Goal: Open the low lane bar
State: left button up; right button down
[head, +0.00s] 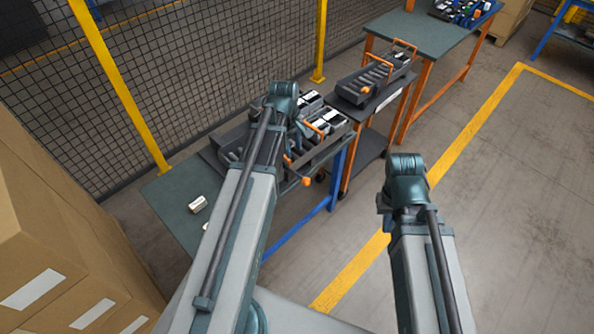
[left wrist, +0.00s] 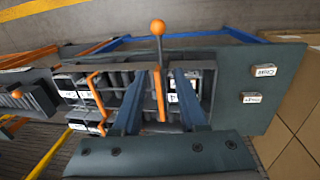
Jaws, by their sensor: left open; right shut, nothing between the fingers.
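A long dark tray (head: 331,150) with orange fittings stands on the near table. A dark lever with an orange ball knob (head: 307,181) sticks out at its front; the knob also shows in the left wrist view (left wrist: 157,27). An orange strip (left wrist: 158,95) runs below the lever. A bent orange bar (left wrist: 97,97) crosses the tray beside it. I cannot tell which is the low lane bar. My left gripper (left wrist: 158,74) is open, its fingers either side of the lever and strip, with the knob beyond the tips; contact is unclear. My right gripper (head: 384,204) is apart from the tables, its fingers mostly hidden.
A cart (head: 375,103) behind the near table (head: 178,207) carries a similar tray (head: 368,82). Small white-labelled blocks (head: 197,204) lie on the near table. Cardboard boxes (head: 40,230) stand at the left, a mesh fence (head: 220,60) behind. The floor at the right is clear.

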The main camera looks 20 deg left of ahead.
aim_at(297, 174)
pick_arm(q)
jog(key=f+b, duration=0.4)
jog(key=w+f+b, duration=0.1)
jog(key=f+b, duration=0.3)
jog(key=f, duration=0.1)
jog(key=f+b, duration=0.4)
jog(key=b, duration=0.1)
jog(key=shift+w+d+f, duration=0.2)
jog(key=shift+w+d, duration=0.1)
jog(key=shift+d, duration=0.05)
grip_shut()
dwell(0.9)
